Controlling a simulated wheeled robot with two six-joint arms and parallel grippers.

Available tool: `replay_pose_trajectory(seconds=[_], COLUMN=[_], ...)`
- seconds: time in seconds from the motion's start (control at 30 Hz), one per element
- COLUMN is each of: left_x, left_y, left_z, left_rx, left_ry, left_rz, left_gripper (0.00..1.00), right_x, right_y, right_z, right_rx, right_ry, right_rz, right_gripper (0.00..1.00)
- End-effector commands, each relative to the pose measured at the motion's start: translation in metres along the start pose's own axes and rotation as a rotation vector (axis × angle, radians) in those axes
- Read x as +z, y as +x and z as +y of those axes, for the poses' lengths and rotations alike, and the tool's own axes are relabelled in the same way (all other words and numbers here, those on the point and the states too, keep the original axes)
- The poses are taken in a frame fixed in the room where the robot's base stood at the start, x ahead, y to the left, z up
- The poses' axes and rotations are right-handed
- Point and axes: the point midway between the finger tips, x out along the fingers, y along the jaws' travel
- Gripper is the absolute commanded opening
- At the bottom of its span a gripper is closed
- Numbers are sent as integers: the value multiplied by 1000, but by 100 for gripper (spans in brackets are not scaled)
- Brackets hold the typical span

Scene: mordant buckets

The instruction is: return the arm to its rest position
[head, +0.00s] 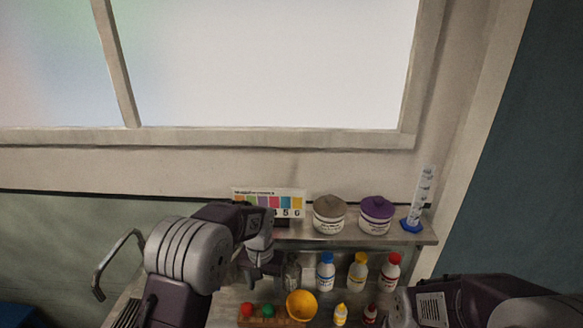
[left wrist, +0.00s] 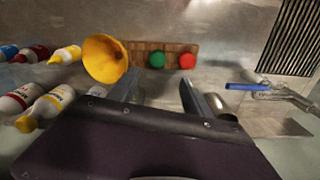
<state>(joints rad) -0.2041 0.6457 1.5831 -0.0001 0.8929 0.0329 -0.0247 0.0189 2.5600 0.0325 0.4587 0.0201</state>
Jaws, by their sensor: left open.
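My left arm (head: 190,250) comes in from the left, bent at a large grey joint. My left gripper (head: 264,271) is over the bench, below the shelf. In the left wrist view its two fingers (left wrist: 160,95) stand apart with nothing between them. A small dark glass bottle (head: 291,273) is just right of the fingers in the head view; I cannot tell whether they touch. My right arm (head: 490,300) shows at the lower right, but its fingers are out of view.
A shelf (head: 330,234) holds lidded jars (head: 329,220) and a cylinder (head: 422,195). Capped bottles (head: 358,273) stand below. A yellow funnel-like cup (left wrist: 105,58) sits beside a wooden block (left wrist: 172,48) with red and green knobs.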

Motion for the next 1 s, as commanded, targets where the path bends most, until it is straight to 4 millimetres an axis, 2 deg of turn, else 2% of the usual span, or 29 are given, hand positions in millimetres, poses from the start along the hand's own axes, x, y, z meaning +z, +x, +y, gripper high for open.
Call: replay_pose_trajectory(seconds=[0.07,0.17,0.23,0.4,0.5,0.57,0.6,0.7,1.0], left_x=[-3,29,64,148,187,201,207,199,199], left_y=[-15,-28,-28,-7,8,17,22,22,22], left_z=[-11,-30,-41,-49,-46,-43,-42,-44,-44], left_rx=[0,1,2,6,8,9,9,7,7], left_ry=[-27,-78,-116,-183,-196,-196,-197,-196,-195], left_rz=[49,63,70,78,66,54,50,86,86], left_gripper=[58,58,58,58,58,58,58,58,58], right_x=[1,2,3,4,4,4,4,4,4], right_y=[10,22,29,38,38,37,37,37,37], right_z=[0,0,1,1,1,1,1,1,1], right_rx=[0,0,0,0,0,0,0,0,0], right_ry=[0,0,0,0,0,0,0,0,0], right_rz=[0,0,0,0,0,0,0,0,0], right_gripper=[36,36,36,36,36,36,36,36,36])
